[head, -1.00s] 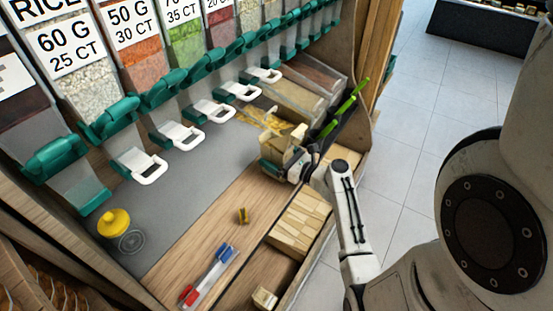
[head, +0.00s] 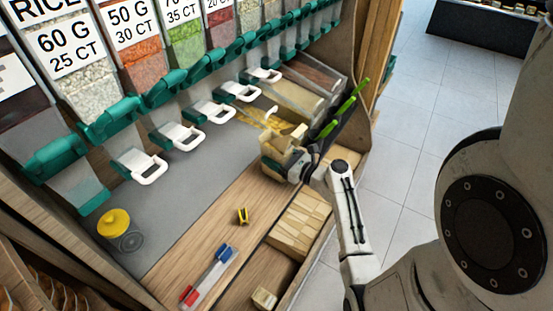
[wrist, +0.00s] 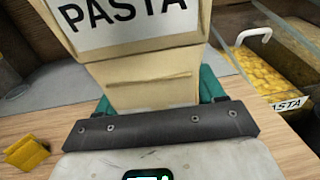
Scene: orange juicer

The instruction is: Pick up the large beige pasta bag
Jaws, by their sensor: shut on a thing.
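The large beige pasta bag (wrist: 140,85) fills the upper middle of the wrist view, its white label (wrist: 128,20) reading "PASTA". My gripper (wrist: 155,110) is shut on it, with teal finger parts showing on both sides of the bag. In the head view the bag (head: 272,143) is at the end of my arm, over the far right part of the worktop. My gripper (head: 292,166) is partly hidden there by the bag and my wrist. I cannot tell whether the bag's bottom touches the surface.
A pasta bin (wrist: 262,75) with a white scoop handle stands beyond the bag. Compartments with beige blocks (head: 300,222) lie at the near right. A yellow clip (head: 243,216), a red and blue item (head: 208,276) and a yellow-lidded jar (head: 116,224) sit on the worktop. Dispensers line the back.

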